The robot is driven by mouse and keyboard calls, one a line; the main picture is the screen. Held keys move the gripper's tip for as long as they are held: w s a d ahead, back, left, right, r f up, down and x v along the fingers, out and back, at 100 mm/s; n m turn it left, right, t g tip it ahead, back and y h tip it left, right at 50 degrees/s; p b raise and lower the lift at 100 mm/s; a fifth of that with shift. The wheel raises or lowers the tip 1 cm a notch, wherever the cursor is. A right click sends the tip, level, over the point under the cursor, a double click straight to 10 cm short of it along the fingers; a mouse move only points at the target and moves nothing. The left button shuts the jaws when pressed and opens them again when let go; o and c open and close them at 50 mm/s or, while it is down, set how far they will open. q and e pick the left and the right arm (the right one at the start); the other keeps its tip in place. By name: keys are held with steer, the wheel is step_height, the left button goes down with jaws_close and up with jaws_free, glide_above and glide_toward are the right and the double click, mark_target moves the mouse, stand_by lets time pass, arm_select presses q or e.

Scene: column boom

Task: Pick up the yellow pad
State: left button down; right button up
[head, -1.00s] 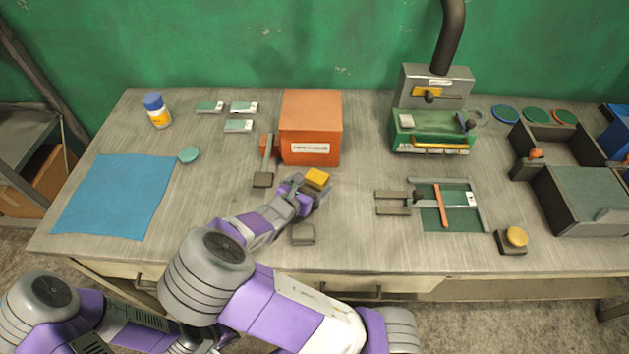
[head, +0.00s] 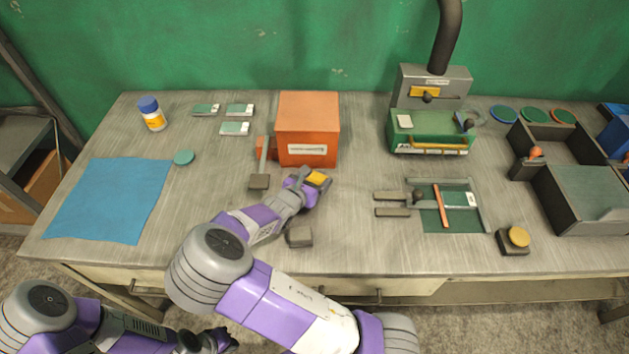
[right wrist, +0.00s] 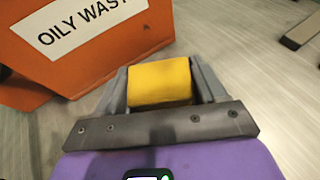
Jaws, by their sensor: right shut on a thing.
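The yellow pad (head: 318,179) is a small yellow block just in front of the orange box. In the right wrist view the pad (right wrist: 160,82) sits between both grey fingers. My right gripper (head: 315,186) is shut on it, with a finger on each side. Whether the pad's underside touches the table is hidden. My left gripper (head: 222,341) is low at the front, below the table edge. It is small and dark, and its fingers cannot be made out.
The orange box (head: 307,130) stands close behind the pad; its "oily waste" label shows in the wrist view. A small grey block (head: 299,236) lies near the front edge. A grey jig (head: 445,205) and a yellow-topped button (head: 517,238) are right. A blue cloth (head: 108,200) lies left.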

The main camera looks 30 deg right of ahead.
mark_target(315, 177)
steer(key=shift+c, duration=0.6)
